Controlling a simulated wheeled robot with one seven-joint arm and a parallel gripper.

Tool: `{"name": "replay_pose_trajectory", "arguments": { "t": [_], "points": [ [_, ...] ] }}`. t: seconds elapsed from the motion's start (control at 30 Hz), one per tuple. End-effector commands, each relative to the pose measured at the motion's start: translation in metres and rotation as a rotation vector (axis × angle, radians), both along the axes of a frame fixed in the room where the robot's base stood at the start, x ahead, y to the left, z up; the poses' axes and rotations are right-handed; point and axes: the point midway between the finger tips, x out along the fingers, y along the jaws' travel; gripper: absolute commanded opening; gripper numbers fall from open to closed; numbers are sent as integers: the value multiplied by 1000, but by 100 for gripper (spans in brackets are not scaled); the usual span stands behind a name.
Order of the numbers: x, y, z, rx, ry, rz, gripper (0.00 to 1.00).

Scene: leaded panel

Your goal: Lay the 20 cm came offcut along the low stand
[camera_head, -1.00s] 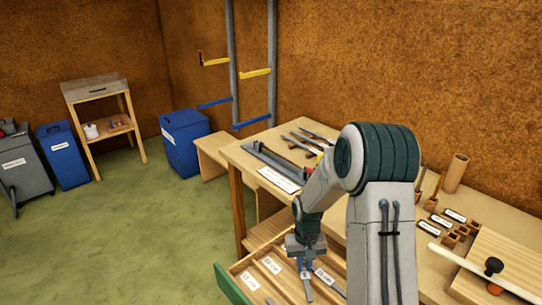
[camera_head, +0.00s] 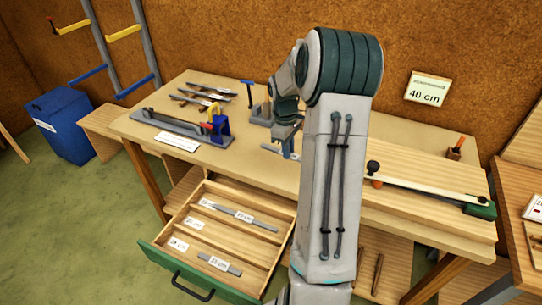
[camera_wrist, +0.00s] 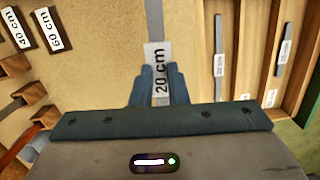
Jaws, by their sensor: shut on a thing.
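The came offcut, a grey strip with a "20 cm" tag, runs up from between my fingers in the wrist view (camera_wrist: 154,22). My gripper (camera_wrist: 160,70) is shut on it near the tag. In the head view my gripper (camera_head: 288,152) is over the bench, left of my upright arm, with a short piece of the strip (camera_head: 272,149) showing. Small wooden blocks (camera_wrist: 30,94) stand on the bench at the left of the wrist view. I cannot tell whether they belong to the low stand. In the head view my arm hides that part of the bench.
An open drawer (camera_head: 152,252) with tagged strips in slots juts out below the bench (camera_head: 250,165). A grey fixture with a blue clamp (camera_head: 220,127) and several tools lie at the bench's left. A wooden board (camera_head: 420,170) with a pale bar is at the right.

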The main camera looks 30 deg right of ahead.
Motion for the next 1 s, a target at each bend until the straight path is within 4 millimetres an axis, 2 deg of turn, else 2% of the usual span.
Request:
{"name": "replay_pose_trajectory", "arguments": {
  "t": [0.03,0.13,0.3,0.43,0.8,1.0],
  "points": [
    [-4,-13,9,-2,2,19,0],
    [-10,-30,18,-6,6,56,0],
    [-13,-39,23,-5,11,87,0],
    [2,-27,13,-5,12,97,0],
    [63,23,-34,-5,12,92,0],
    [75,32,-45,-7,10,89,0]
  ]
}}
